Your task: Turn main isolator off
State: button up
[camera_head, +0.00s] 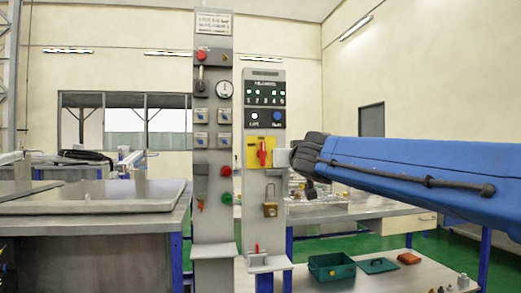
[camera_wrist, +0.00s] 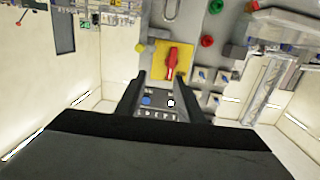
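The main isolator is a yellow plate (camera_head: 250,143) with a red handle (camera_head: 263,152) on the narrow grey right-hand panel. The handle looks roughly upright, slightly tilted. In the wrist view the yellow plate (camera_wrist: 158,50) and red handle (camera_wrist: 171,62) lie just beyond my fingertips. My gripper (camera_wrist: 163,77) is open, with its two fingers apart and nothing visible held between them. In the head view my gripper (camera_head: 284,158) comes in from the right, close beside the plate, and its fingertips are hard to make out. Contact with the handle cannot be told.
A brass padlock (camera_head: 270,210) hangs below the isolator. A taller grey panel (camera_head: 213,230) with a gauge (camera_head: 224,89), buttons and a red-knobbed lever (camera_head: 201,56) stands close on the left. Indicator lights and a blue button (camera_head: 277,116) sit above. A green bin (camera_head: 331,267) lies on the low bench.

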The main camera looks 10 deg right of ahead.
notch_tip(320, 180, up, 3)
jog(key=w+a+y, duration=0.1)
jog(key=a, duration=0.2)
send_near(263, 148)
jog(key=shift+n+t, duration=0.3)
jog(key=w, duration=0.9)
jog(key=shift+d+f, duration=0.15)
jog(key=shift+f, duration=0.1)
grip_shut()
